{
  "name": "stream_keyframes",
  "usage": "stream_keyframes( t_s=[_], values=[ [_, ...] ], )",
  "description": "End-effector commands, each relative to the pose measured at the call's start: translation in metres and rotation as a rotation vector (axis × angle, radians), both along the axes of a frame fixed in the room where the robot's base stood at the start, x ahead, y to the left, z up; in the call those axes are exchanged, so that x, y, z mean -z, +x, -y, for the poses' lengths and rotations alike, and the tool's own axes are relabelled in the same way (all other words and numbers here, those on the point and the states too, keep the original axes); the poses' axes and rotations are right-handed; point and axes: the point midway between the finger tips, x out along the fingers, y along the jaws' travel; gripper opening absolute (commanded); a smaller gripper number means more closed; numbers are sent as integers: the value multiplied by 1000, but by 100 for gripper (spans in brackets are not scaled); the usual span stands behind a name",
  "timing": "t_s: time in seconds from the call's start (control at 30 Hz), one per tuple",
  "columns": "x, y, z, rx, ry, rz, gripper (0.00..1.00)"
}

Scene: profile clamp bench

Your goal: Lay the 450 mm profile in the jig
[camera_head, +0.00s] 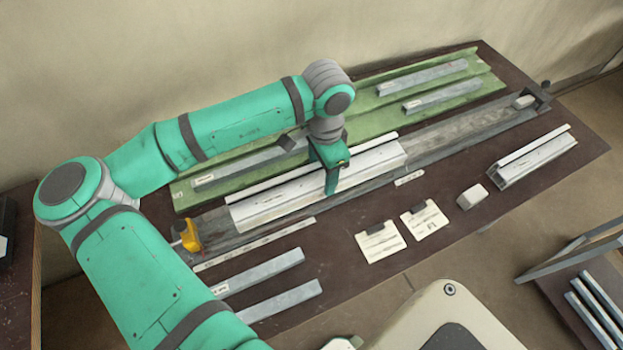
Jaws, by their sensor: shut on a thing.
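A long white profile (270,203) with a ridge along its back edge lies lengthwise along the left and middle part of the jig's grey bed. The jig (455,128) is a long grey channel across the table, with a yellow clamp (187,236) at its left end and a dark stop (542,97) at its right end. My gripper (332,182) is over the right half of the white profile and appears shut on it, one finger down in front of its near face. The other finger is hidden. I cannot tell whether the profile rests fully on the bed.
A green tray (390,115) with several grey bars stands behind the jig. A shorter white profile (537,158) and a small pale block (472,197) lie at right. Two cards (380,242) and two grey bars (258,272) lie in front. A rack (575,290) stands lower right.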

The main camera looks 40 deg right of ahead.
Motion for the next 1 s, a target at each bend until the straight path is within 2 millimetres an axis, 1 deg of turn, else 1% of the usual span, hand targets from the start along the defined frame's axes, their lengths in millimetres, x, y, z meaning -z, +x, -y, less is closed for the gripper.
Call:
stream_keyframes(
  t_s=[0.03, 0.1, 0.2, 0.37, 0.47, 0.63, 0.73, 1.0],
  values=[
    [7, 7, -2, -5, 1, -1, 14],
    [15, 14, -4, -4, 1, 0, 14],
    [23, 20, -5, -3, 0, 1, 14],
    [30, 26, -6, -2, 0, 0, 14],
    [41, 32, -8, -3, 1, 1, 14],
    [62, 31, -7, -2, 1, 0, 14],
    [67, 31, -7, -2, 0, 1, 14],
    [67, 31, -7, -2, 0, 1, 14]
  ],
)
